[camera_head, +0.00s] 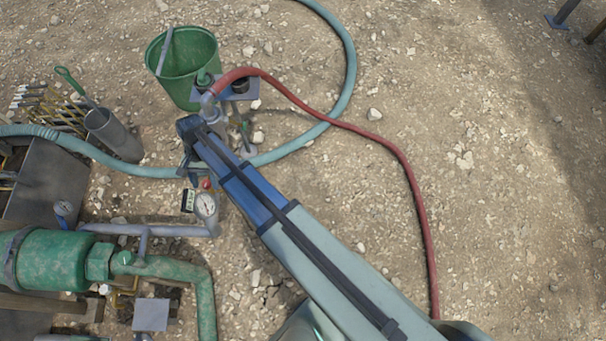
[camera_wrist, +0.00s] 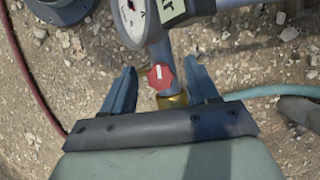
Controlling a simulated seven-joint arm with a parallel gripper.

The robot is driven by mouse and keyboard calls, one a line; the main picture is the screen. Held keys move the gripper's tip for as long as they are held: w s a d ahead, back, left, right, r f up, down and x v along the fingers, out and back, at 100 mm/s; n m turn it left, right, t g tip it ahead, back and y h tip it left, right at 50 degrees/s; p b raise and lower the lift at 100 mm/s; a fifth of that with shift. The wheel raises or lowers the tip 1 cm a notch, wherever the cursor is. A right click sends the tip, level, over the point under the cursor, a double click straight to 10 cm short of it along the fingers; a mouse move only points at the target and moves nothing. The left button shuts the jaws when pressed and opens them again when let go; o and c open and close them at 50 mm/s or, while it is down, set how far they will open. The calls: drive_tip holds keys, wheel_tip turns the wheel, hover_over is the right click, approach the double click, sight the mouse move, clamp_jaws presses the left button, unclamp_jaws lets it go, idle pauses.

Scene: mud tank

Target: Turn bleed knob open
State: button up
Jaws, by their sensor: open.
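The bleed knob (camera_wrist: 161,77) is a red, faceted knob with a white mark, on a grey pipe above a brass fitting (camera_wrist: 173,99) in the wrist view. In the head view the red knob (camera_head: 206,183) is small, just above the gauge. My gripper (camera_wrist: 162,83) is open, with one blue finger on each side of the knob and visible gaps to both. I cannot tell how deep the fingers reach around it. In the head view the fingers are mostly hidden by my arm.
A round pressure gauge (camera_head: 205,205) and a small tag (camera_head: 188,201) sit close to the knob. A red hose (camera_head: 392,150) and a teal hose (camera_head: 349,70) cross the gravel. A green bucket (camera_head: 190,62) stands behind; a green pump (camera_head: 52,259) is at left.

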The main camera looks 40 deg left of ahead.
drive_tip(key=m+g+y, duration=0.1)
drive_tip(key=m, duration=0.3)
drive_tip(key=shift+d, duration=0.15)
drive_tip(key=w+a+r+n+t+y, duration=0.1)
drive_tip(key=w+r+n, duration=0.2)
drive_tip(key=r, duration=0.3)
drive_tip(key=w+a+r+n+y, duration=0.1)
drive_tip(key=w+a+r+n, duration=0.1)
drive_tip(key=w+r+n, duration=0.3)
drive_tip(key=w+d+f, duration=0.4)
drive_tip(key=d+f, duration=0.1)
drive_tip(key=d, duration=0.3)
drive_tip(key=w+d+f+t, duration=0.1)
drive_tip(key=w+d+f, duration=0.4)
drive_tip(key=d, duration=0.3)
drive_tip(key=w+d+f+t+h, duration=0.1)
drive_tip(key=w+d+f, duration=0.4)
drive_tip(key=d, duration=0.3)
drive_tip(key=shift+w, duration=0.25)
idle(0.5)
